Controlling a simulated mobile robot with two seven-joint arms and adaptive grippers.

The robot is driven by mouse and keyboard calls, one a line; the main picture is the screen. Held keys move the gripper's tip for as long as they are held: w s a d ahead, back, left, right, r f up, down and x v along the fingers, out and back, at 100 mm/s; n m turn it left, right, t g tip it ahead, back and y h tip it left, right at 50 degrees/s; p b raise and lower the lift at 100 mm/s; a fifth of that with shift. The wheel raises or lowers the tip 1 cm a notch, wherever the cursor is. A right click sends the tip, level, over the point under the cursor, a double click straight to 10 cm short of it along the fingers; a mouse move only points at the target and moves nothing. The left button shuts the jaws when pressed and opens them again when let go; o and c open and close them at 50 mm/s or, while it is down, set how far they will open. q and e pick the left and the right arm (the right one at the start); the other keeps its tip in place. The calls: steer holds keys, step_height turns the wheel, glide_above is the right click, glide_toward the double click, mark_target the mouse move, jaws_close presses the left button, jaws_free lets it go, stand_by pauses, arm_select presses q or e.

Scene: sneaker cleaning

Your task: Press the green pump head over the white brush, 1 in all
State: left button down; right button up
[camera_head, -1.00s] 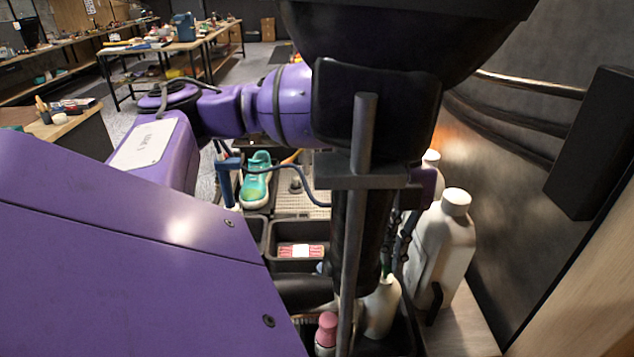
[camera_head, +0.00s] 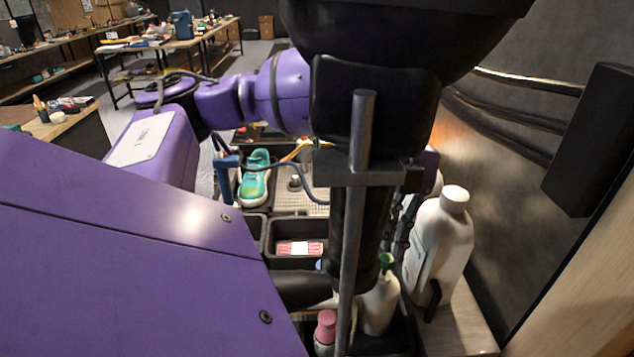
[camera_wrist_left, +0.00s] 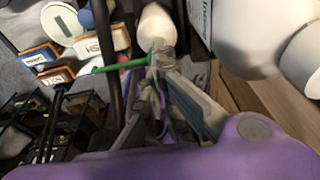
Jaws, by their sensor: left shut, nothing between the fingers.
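The green pump head (camera_head: 386,261) tops a white bottle (camera_head: 381,304) in the dark caddy at the lower middle of the head view. My right gripper is not in view.
A large white jug (camera_head: 441,245) stands close to the right of the pump bottle. A teal sneaker (camera_head: 255,180) and a bin with a red-and-white item (camera_head: 299,248) lie beyond. A wall bounds the right side.

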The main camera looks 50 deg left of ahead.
arm_select(q)
steer(key=shift+r, duration=2.8)
